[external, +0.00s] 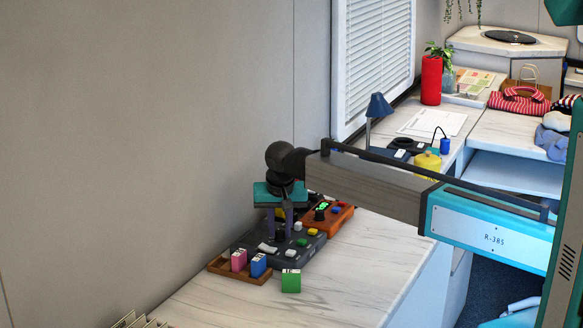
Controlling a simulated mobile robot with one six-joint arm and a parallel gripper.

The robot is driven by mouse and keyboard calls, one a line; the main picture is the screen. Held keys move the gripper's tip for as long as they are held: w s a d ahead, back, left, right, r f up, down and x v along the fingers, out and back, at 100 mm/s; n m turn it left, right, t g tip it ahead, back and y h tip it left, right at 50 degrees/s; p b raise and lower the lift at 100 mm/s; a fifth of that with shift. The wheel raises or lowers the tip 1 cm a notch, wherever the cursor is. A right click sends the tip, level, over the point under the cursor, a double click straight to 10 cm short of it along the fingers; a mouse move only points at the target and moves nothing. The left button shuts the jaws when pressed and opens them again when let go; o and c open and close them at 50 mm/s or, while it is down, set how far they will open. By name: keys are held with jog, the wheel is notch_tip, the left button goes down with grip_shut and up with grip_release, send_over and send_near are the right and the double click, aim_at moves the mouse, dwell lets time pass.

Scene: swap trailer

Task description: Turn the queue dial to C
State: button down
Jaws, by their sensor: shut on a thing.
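My gripper (280,236) points straight down over a dark grey control panel (262,253) on the white marbled counter. Its fingers are shut on a small dark knob on that panel, which I take to be the queue dial. The fingers and the small picture size hide most of the knob. I cannot read its letters or tell which way it points. The panel also carries white, green and yellow buttons and a white switch.
An orange panel (340,218) with a green display stands just behind. A wooden tray (222,266) with pink and blue blocks and a loose green block (291,281) sit in front. The wall is close on the left; the counter (370,270) is clear to the right.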

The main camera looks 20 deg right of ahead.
jog(key=c, duration=1.5)
grip_release()
jog(key=shift+c, duration=0.2)
jog(key=b+v, duration=0.2)
jog(key=v, duration=1.2)
jog(key=shift+f, duration=0.1)
